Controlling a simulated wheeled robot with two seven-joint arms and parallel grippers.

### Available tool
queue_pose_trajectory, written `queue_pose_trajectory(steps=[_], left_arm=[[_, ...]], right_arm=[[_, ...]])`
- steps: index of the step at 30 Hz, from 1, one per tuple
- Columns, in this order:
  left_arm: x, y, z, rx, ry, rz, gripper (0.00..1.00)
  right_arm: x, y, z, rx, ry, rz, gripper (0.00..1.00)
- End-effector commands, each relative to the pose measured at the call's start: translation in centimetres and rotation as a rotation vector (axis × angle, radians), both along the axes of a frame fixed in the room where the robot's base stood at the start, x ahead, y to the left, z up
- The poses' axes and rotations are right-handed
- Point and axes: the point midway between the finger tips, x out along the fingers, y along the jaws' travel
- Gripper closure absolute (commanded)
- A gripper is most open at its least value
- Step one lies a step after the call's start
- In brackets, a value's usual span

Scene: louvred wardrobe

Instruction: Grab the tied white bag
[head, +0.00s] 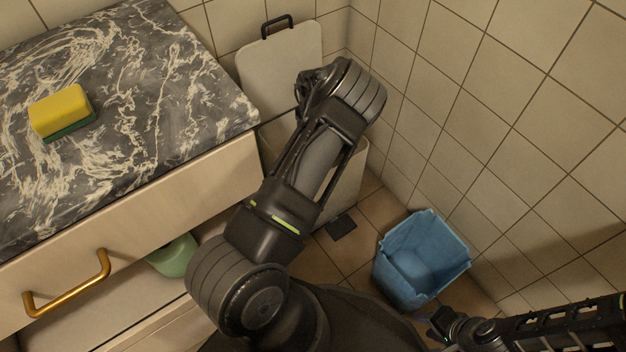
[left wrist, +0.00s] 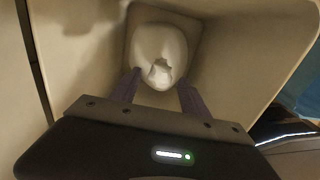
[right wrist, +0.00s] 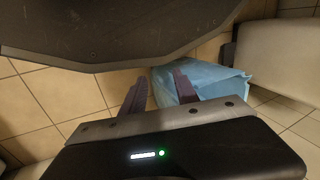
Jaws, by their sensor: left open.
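The tied white bag (left wrist: 160,52) lies at the bottom of a pale bin (left wrist: 228,60), its gathered knot facing up in the left wrist view. My left gripper (left wrist: 160,78) is open above the bag, with its two fingers apart on either side of the knot in the picture. The bag is not visibly gripped. In the head view, my left arm covers much of the bin (head: 348,185), hiding the bag and left gripper. My right gripper (head: 436,326) is low at the right; its fingers are apart and empty in the right wrist view (right wrist: 161,76).
The bin's raised lid (head: 270,72) leans near the tiled wall. A blue bucket (head: 425,262) stands on the floor right of the bin. A marble counter (head: 150,90) with a yellow-green sponge (head: 60,110) is at left, above an open drawer with a green object (head: 175,257).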

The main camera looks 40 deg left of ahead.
Motion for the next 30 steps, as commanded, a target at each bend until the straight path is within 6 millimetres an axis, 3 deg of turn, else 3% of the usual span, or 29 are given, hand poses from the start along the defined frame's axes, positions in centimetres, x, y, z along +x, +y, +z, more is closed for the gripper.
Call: queue_pose_trajectory(steps=[3,7,26,30], left_arm=[[-0.1,0.0,-2.4,0.001,0.002,0.0,0.47],[-0.1,0.0,-3.6,0.0,0.001,0.0,0.47],[0.0,0.0,-3.7,0.0,0.0,0.0,0.47],[0.0,0.0,-3.7,0.0,0.0,0.0,0.57]], right_arm=[[0.2,-0.2,-1.3,-0.004,-0.004,-0.006,0.64],[0.3,-0.2,-1.7,-0.004,-0.006,-0.007,0.64],[0.4,-0.2,-1.7,-0.004,-0.007,-0.007,0.64],[0.4,-0.2,-1.7,-0.004,-0.007,-0.007,0.64]])
